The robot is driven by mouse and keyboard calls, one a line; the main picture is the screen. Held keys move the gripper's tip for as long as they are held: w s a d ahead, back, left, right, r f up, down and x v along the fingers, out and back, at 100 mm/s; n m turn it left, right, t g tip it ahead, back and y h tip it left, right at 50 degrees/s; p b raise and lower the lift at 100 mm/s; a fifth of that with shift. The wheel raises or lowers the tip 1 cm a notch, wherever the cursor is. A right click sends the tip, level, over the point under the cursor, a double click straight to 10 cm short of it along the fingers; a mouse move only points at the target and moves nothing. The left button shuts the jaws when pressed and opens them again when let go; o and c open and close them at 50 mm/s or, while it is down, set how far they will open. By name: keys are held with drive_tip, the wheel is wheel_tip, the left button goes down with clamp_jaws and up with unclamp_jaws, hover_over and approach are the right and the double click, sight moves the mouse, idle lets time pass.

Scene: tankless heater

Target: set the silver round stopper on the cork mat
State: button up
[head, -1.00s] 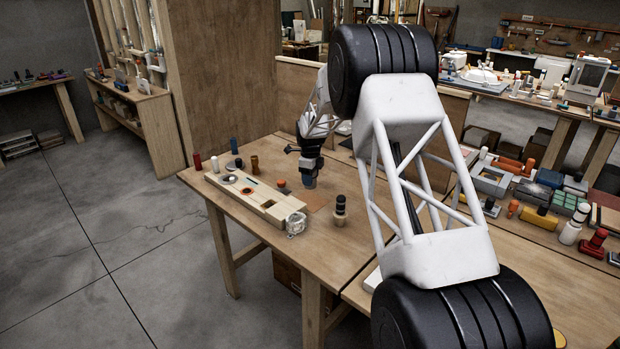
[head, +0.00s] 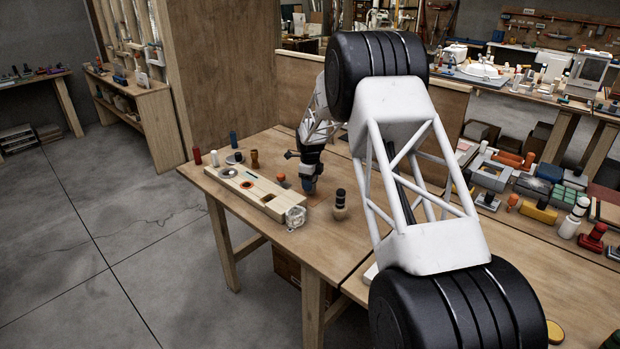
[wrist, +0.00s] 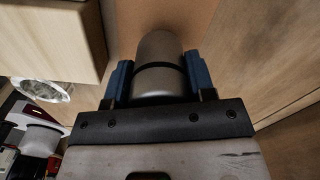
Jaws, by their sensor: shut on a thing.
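My gripper (wrist: 160,78) is shut on the silver round stopper (wrist: 157,52), a rounded grey metal piece with a dark band, held between two blue fingers. The cork mat (wrist: 205,10) is the orange-brown area beyond the stopper in the wrist view. In the head view my gripper (head: 309,187) points down over the bench at the near-left part of the cork mat (head: 321,194), which is largely hidden by the arm. I cannot tell whether the stopper touches the mat.
A long pale wooden block (head: 250,192) with inset pieces lies to the left. A clear glass piece (head: 295,217) sits at its near end. A black-and-tan peg (head: 340,204) stands right of the gripper. An orange-topped piece (head: 279,180) is close on the left.

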drive_tip(key=shift+f, duration=0.55)
drive_tip(key=shift+f, duration=0.45)
idle(0.7)
drive_tip(key=o, duration=1.2)
drive_tip(key=shift+r, duration=3.85)
